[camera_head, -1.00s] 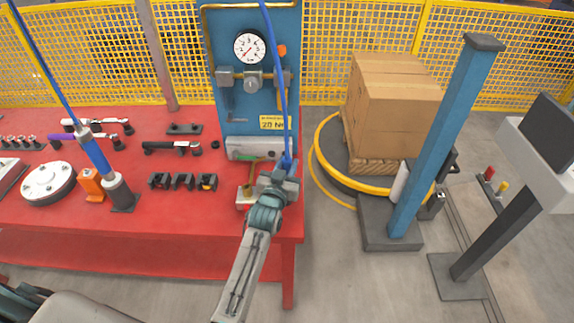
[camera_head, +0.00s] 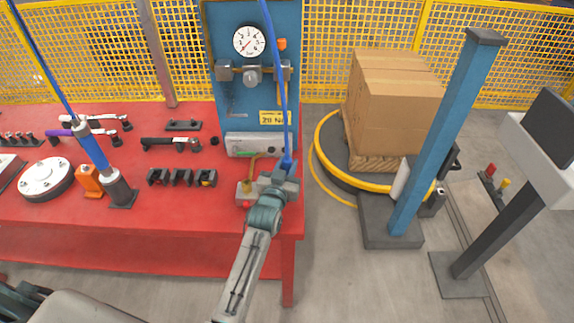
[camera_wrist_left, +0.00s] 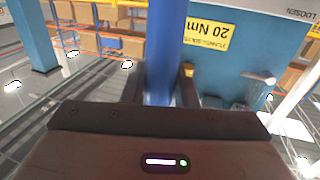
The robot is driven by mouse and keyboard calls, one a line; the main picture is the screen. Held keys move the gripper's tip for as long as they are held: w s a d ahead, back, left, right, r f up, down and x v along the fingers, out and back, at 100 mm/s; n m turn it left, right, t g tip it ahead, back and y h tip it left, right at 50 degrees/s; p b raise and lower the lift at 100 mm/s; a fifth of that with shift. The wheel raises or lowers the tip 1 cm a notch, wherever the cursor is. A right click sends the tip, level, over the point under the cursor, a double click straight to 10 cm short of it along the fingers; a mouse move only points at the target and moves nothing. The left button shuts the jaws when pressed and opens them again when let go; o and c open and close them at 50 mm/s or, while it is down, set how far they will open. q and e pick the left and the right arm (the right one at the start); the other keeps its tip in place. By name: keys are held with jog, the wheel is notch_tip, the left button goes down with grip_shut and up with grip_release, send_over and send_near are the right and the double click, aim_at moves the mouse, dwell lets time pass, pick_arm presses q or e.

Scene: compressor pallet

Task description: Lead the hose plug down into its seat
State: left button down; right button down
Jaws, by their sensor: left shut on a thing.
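The blue hose (camera_head: 277,70) hangs from above, in front of the blue gauge panel, down to my left gripper (camera_head: 287,172). My left gripper is shut on the hose's lower end, where the plug is, at the right edge of the red bench. The gripper covers the plug. In the left wrist view the blue hose (camera_wrist_left: 160,55) stands upright between the two dark fingers (camera_wrist_left: 160,85). I cannot make out the seat. My right gripper is not in view.
The blue panel (camera_head: 230,95) with a gauge (camera_head: 248,41) stands close behind the gripper. The red bench (camera_head: 150,218) holds black clamps (camera_head: 181,178) and a blue hanging tool (camera_head: 92,150). Boxes on a pallet (camera_head: 392,105) and a blue post (camera_head: 445,125) stand to the right.

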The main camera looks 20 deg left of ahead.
pick_arm(q)
jog(key=shift+f+b, duration=0.6)
jog(key=shift+f, duration=0.2)
jog(key=c, duration=1.1)
grip_release()
jog(key=shift+s, duration=0.1)
jog(key=shift+s+d+b, duration=0.1)
jog(key=shift+s+b, duration=1)
jog(key=shift+s, duration=4.25)
